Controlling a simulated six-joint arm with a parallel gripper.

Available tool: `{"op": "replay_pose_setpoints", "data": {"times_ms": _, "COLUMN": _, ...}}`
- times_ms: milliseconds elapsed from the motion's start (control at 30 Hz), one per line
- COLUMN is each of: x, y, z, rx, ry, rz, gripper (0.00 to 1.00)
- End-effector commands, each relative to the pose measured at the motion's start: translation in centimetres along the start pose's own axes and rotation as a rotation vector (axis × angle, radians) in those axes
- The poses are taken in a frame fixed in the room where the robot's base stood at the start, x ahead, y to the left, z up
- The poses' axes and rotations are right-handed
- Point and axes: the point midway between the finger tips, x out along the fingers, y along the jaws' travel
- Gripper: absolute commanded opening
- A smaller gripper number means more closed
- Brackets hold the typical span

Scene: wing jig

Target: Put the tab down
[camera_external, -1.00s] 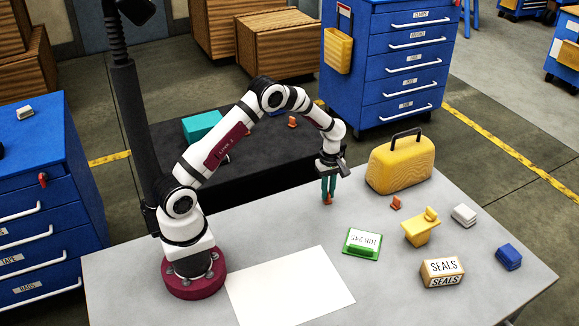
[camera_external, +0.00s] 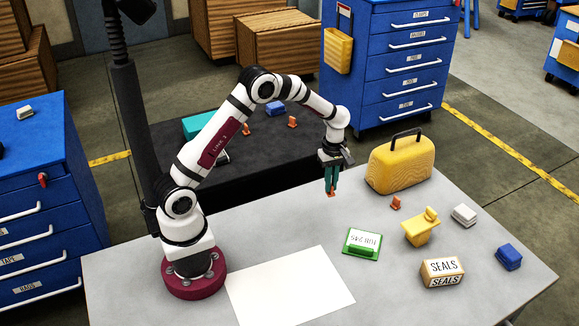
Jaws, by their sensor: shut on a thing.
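My gripper (camera_external: 331,184) points down with its teal fingers shut on a small orange tab (camera_external: 331,194). The tab shows at the fingertips, over the back edge area of the grey table (camera_external: 210,245). It looks slightly above the tabletop, though the exact gap is hard to tell. Another orange tab (camera_external: 396,203) rests on the table to the right, in front of the yellow case. The fingers hide part of the held tab.
Right of my gripper stand a yellow case (camera_external: 400,165), a yellow fixture (camera_external: 421,231), a grey-white block (camera_external: 464,215), a blue block (camera_external: 508,257) and a SEALS box (camera_external: 442,272). A green-framed sign (camera_external: 362,243) and white sheet (camera_external: 290,289) lie nearer. Behind is a black surface (camera_external: 240,165).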

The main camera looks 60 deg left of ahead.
Motion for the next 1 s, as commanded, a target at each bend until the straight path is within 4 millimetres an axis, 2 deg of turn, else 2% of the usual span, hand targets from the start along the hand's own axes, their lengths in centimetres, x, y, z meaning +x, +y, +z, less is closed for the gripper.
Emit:
{"op": "replay_pose_setpoints", "data": {"times_ms": 100, "x": -1.8, "y": -0.5, "z": 2.9, "rx": 0.004, "ry": 0.001, "rz": 0.003, "gripper": 0.00}}
{"op": "replay_pose_setpoints", "data": {"times_ms": 300, "x": -4.3, "y": -1.5, "z": 7.0, "rx": 0.003, "ry": 0.000, "rz": 0.003, "gripper": 0.00}}
{"op": "replay_pose_setpoints", "data": {"times_ms": 433, "x": -5.1, "y": -1.8, "z": 8.3, "rx": 0.001, "ry": 0.000, "rz": 0.001, "gripper": 0.00}}
{"op": "replay_pose_setpoints", "data": {"times_ms": 567, "x": -5.5, "y": -1.9, "z": 8.6, "rx": 0.011, "ry": 0.000, "rz": 0.002, "gripper": 0.00}}
{"op": "replay_pose_setpoints", "data": {"times_ms": 633, "x": -6.3, "y": -2.2, "z": 8.5, "rx": 0.076, "ry": 0.000, "rz": 0.002, "gripper": 0.00}}
{"op": "replay_pose_setpoints", "data": {"times_ms": 767, "x": -10.0, "y": -3.3, "z": 8.3, "rx": 0.363, "ry": -0.002, "rz": 0.005, "gripper": 0.00}}
{"op": "replay_pose_setpoints", "data": {"times_ms": 1000, "x": -18.3, "y": -7.4, "z": 7.8, "rx": 1.096, "ry": 0.000, "rz": 0.007, "gripper": 0.00}}
